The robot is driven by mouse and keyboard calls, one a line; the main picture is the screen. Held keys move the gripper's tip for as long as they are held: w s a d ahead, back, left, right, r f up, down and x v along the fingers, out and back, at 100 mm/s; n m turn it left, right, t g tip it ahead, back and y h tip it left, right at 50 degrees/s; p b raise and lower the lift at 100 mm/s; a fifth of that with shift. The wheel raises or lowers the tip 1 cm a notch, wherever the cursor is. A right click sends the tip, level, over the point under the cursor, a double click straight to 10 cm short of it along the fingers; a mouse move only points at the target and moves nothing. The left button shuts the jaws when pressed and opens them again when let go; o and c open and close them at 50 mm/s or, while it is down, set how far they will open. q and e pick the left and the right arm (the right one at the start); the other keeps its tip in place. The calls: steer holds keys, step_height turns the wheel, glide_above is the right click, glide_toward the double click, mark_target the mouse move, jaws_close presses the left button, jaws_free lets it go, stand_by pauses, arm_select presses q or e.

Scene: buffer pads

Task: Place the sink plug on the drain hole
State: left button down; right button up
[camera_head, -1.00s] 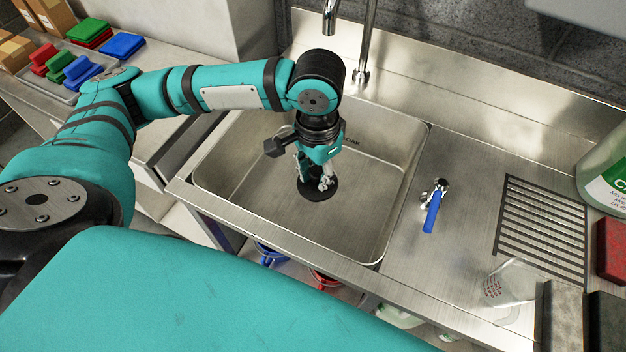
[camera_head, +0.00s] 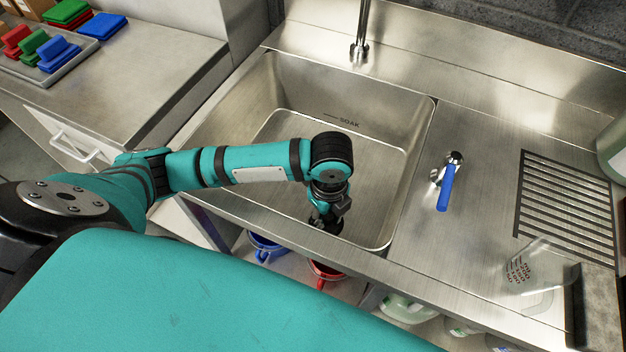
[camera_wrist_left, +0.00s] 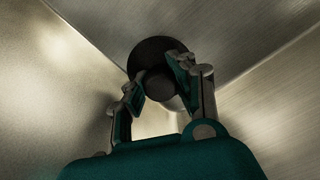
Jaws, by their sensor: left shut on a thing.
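My left gripper (camera_head: 326,219) is low in the front part of the steel sink (camera_head: 262,98), close to its front wall. It is shut on the sink plug, a round black disc with a knob. The plug shows in the left wrist view (camera_wrist_left: 152,47), just beyond the two fingertips (camera_wrist_left: 160,84), against the bare sink walls. In the head view the plug is mostly hidden by the gripper. I cannot make out the drain hole in either view. My right gripper is not in view.
A tap (camera_head: 360,40) stands behind the sink. A blue-handled valve (camera_head: 446,185) is to its right, with a drain grille (camera_head: 565,200) and a clear beaker (camera_head: 535,268) beyond. Red and blue buckets (camera_head: 327,272) stand below the front edge. The sink's back half is clear.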

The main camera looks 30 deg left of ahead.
arm_select(q)
steer(key=shift+w+a+f, duration=0.2)
steer(key=w+a, duration=0.3)
steer(key=w, duration=0.1)
steer(key=w+a+f, duration=0.1)
steer(key=w+a, duration=0.5)
steer(key=w, duration=0.1)
steer(key=shift+w+a+f, duration=0.1)
steer(key=shift+w+f, duration=0.05)
steer(key=shift+w, duration=0.15)
steer(key=shift+w+a+f, duration=0.15)
steer(key=shift+f, duration=0.75)
steer(key=shift+w+a+f, duration=0.1)
steer(key=shift+f, duration=0.8)
steer(key=shift+f, duration=0.1)
steer(key=c, duration=1.1)
jaws_free()
step_height(320, 180, up, 12)
